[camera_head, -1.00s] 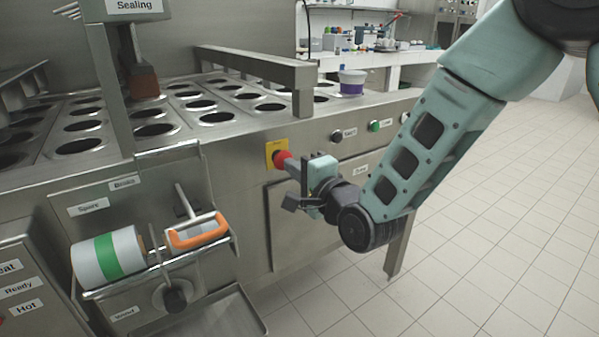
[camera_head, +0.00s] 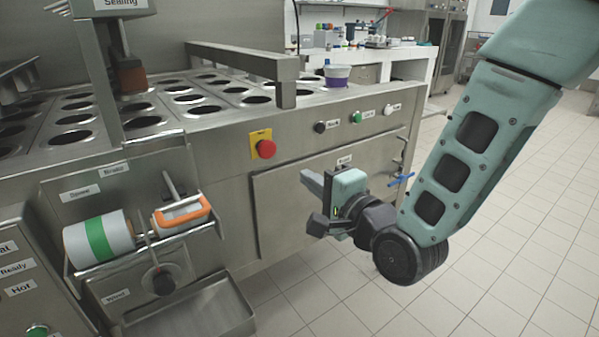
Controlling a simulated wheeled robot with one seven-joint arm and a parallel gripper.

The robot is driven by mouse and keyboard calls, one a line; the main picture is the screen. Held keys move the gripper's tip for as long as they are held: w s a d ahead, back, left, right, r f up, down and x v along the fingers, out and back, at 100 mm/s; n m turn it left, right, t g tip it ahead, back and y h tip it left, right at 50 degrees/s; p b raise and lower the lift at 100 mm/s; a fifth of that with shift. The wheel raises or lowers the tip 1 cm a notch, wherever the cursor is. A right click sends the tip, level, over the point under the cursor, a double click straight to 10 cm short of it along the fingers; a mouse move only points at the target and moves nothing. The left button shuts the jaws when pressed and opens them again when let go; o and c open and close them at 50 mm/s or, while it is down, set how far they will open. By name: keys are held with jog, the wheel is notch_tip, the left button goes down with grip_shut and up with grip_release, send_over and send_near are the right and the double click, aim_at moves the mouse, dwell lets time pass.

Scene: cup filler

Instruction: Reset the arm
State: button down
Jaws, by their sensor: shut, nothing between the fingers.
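My gripper (camera_head: 308,183) is at the end of my green arm, in front of the steel machine's front panel (camera_head: 270,205). It points left, and its fingers are shut with nothing between them. It is to the right of and below the red emergency button (camera_head: 266,149) on its yellow plate, apart from it. My arm comes down from the upper right and bends at a dark joint close to the floor side of the picture.
The filler machine's top (camera_head: 215,100) has rows of round holes, and a white and purple cup (camera_head: 337,76) stands at its right end. A film roll (camera_head: 100,240) sits on a rack at lower left. A blue-handled valve (camera_head: 401,180) is beside my arm. Tiled floor (camera_head: 500,260) is free at right.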

jog(key=shift+v, duration=0.8)
jog(key=s+d+f+n+g+h, duration=0.1)
jog(key=s+f+n+g+h, duration=0.45)
jog(key=s+n+g, duration=0.45)
jog(key=s+d+n+g+h, duration=0.4)
jog(key=s+d+n, duration=0.4)
jog(key=s, duration=0.5)
notch_tip(320, 180, up, 20)
jog(key=s+d+p, duration=0.1)
jog(key=p, duration=1.8)
jog(key=shift+s+n+g, duration=0.2)
jog(key=shift+n+g, duration=0.1)
jog(key=shift+g, duration=0.1)
